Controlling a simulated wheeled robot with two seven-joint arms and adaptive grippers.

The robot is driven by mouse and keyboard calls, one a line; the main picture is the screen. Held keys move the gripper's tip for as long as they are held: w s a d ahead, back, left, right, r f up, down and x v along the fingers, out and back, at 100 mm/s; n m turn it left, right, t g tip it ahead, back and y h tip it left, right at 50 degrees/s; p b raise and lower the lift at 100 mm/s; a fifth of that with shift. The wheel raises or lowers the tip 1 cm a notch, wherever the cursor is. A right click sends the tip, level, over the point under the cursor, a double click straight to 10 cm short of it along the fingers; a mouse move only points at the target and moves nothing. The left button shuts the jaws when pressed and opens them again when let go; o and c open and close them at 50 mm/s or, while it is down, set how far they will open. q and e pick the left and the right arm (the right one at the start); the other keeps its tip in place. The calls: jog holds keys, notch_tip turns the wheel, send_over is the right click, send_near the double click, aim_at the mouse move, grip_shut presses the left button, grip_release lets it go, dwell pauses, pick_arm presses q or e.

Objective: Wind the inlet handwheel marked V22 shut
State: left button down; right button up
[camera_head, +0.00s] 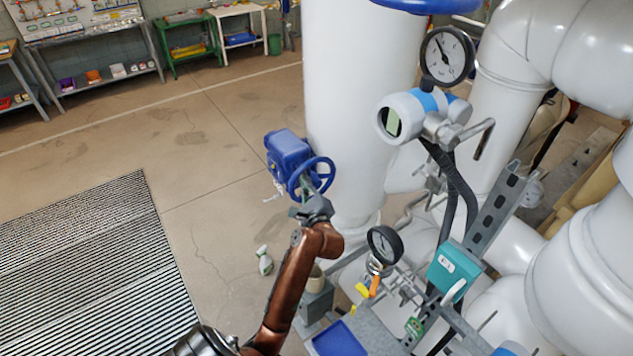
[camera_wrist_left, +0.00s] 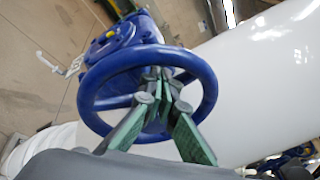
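The blue handwheel (camera_head: 311,177) sits on a blue valve gearbox (camera_head: 287,150) beside a thick white pipe. It fills the middle of the left wrist view (camera_wrist_left: 150,52). No V22 marking is legible. My left gripper (camera_head: 316,203) is at the wheel's near side. In the left wrist view its green-padded fingers (camera_wrist_left: 162,82) cross over the lower rim, with their tips together inside the ring near the hub and spokes. No clear grip on the rim shows, and whether the tips touch a spoke is hidden. My right gripper is not in view.
The white pipe (camera_head: 350,100) stands close to the wheel's right. A spray bottle (camera_head: 264,260) stands on the floor. Open floor and a grating (camera_head: 90,270) lie left.

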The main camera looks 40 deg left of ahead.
aim_at(312, 180)
pick_arm(q)
jog(key=shift+w+r, duration=0.1)
jog(key=shift+w+d+r+p, duration=0.2)
jog(key=shift+w+r+p, duration=0.1)
jog(key=shift+w+r, duration=0.2)
jog(key=shift+w+d+r, duration=0.1)
jog(key=shift+w+r, duration=0.05)
jog(key=shift+w, duration=0.3)
jog(key=shift+w+d+r, duration=0.1)
jog(key=shift+w, duration=0.3)
